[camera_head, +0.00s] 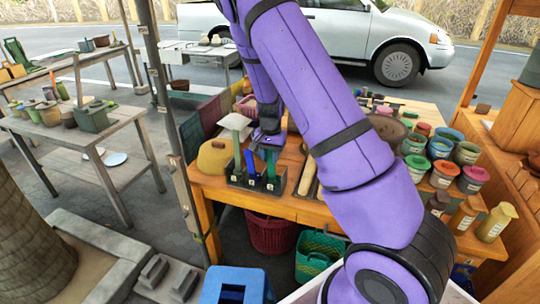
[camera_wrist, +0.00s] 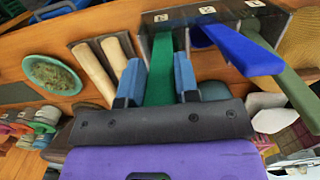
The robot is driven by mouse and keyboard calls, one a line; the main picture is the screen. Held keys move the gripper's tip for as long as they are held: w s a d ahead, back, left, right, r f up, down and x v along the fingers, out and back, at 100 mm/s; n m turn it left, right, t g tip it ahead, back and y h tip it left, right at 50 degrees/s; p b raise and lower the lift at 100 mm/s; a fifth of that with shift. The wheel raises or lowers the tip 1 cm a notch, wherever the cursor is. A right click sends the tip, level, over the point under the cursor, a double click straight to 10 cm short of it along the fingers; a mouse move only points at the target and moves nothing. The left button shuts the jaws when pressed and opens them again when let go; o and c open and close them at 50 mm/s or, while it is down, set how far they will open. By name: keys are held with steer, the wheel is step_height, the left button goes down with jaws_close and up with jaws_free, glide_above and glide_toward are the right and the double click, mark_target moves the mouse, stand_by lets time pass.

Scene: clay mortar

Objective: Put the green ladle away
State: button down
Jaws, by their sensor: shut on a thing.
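My gripper (camera_head: 268,138) is over the left part of the wooden table. In the wrist view my gripper (camera_wrist: 158,78) has its two blue fingers shut on the dark green handle of the green ladle (camera_wrist: 160,80). The far end of this handle meets the black holder (camera_wrist: 185,25); how deep it sits is unclear. The ladle also shows in the head view (camera_head: 271,163), below my gripper at the right side of the holder (camera_head: 255,183). Its head end is hidden by my gripper. A blue-handled tool (camera_head: 250,165) and a lighter green one with a pale head (camera_head: 235,122) stand in the holder.
Several colored jars (camera_head: 440,148) crowd the table's right side. Baskets (camera_head: 270,235) and a blue stool (camera_head: 237,286) stand below.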

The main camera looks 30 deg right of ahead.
steer(key=c, duration=0.8)
jaws_free()
steer(key=r, duration=1)
steer(key=shift+w+d+r, duration=0.2)
steer(key=shift+w+d, duration=0.05)
steer(key=shift+d, duration=0.05)
steer(key=shift+s+a+r, duration=0.1)
steer(key=shift+r, duration=0.3)
steer(key=s+a+r+n+t+y, duration=0.1)
steer(key=s+a+r, duration=0.1)
steer(key=s+r, duration=0.25)
steer(key=s+a+r+n, duration=0.2)
steer(key=s+a+r, duration=0.1)
steer(key=r, duration=0.3)
steer(key=s+a+r+n+t, duration=0.1)
steer(key=s+r, duration=0.3)
steer(key=s, duration=0.4)
steer(key=s+a+r+n+t+h, duration=0.1)
steer(key=s+a+r+n+t, duration=0.1)
steer(key=s, duration=0.6)
steer(key=s+a+r+n+t, duration=0.1)
steer(key=s+a+r+n, duration=0.2)
steer(key=s+r, duration=0.3)
steer(key=shift+s+a+r+n+t+h, duration=0.1)
steer(key=shift+s+a+n+t+h, duration=0.1)
steer(key=shift+s+n, duration=0.25)
steer(key=shift+s+a+r+n+t+h, duration=0.1)
steer(key=shift+s+a+n, duration=0.15)
steer(key=shift+s, duration=0.35)
